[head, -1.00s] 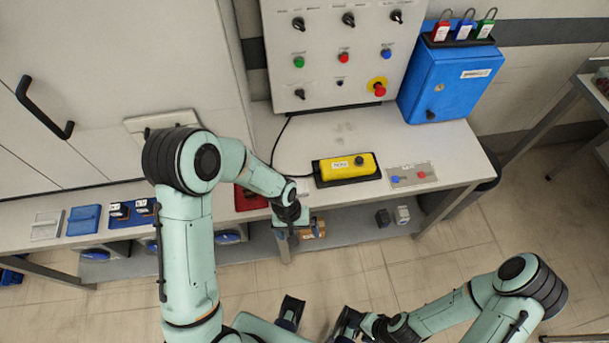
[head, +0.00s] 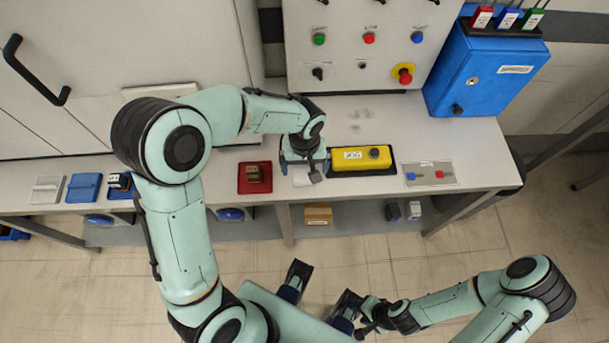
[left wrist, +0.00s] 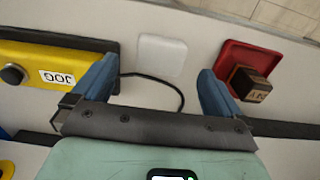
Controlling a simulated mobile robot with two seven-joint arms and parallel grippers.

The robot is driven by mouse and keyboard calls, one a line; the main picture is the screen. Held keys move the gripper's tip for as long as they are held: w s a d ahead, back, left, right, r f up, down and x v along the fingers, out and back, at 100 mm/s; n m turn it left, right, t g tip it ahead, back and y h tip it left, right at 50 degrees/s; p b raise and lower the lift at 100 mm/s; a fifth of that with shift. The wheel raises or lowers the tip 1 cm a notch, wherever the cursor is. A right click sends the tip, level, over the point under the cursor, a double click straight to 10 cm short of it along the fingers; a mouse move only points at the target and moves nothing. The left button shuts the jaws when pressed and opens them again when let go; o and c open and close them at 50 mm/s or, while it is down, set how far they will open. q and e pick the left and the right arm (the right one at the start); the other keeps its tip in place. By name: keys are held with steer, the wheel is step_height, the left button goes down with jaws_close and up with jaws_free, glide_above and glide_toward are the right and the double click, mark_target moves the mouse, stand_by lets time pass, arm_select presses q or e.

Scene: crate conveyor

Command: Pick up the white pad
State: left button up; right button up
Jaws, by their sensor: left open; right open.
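The white pad (left wrist: 162,54) is a small rounded square lying flat on the light bench top. In the left wrist view it sits beyond and between my left gripper's two blue fingers (left wrist: 155,88), apart from both. In the head view my left gripper (head: 304,171) is over the bench between the red tray and the yellow box, open and empty. The pad is mostly hidden there by the gripper. My right gripper (head: 322,292) is low in the head view, away from the bench, open with nothing seen in it.
A red tray (head: 243,178) holding a brown block (head: 254,173) is to the left. A yellow control box (head: 345,160) on a black base is close on the right. A black cable (left wrist: 181,97) runs near the pad. The grey button plate (head: 430,180) is further right.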

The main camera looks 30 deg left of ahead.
mark_target(304, 174)
arm_select(q)
step_height(304, 174, down, 5)
steer(key=shift+w+a+f, duration=0.15)
steer(key=shift+f, duration=0.05)
steer(key=c, duration=1.2)
steer(key=shift+o, duration=0.2)
steer(key=shift+r, duration=0.1)
step_height(304, 174, up, 20)
steer(key=p, duration=0.2)
steer(key=shift+o, duration=0.8)
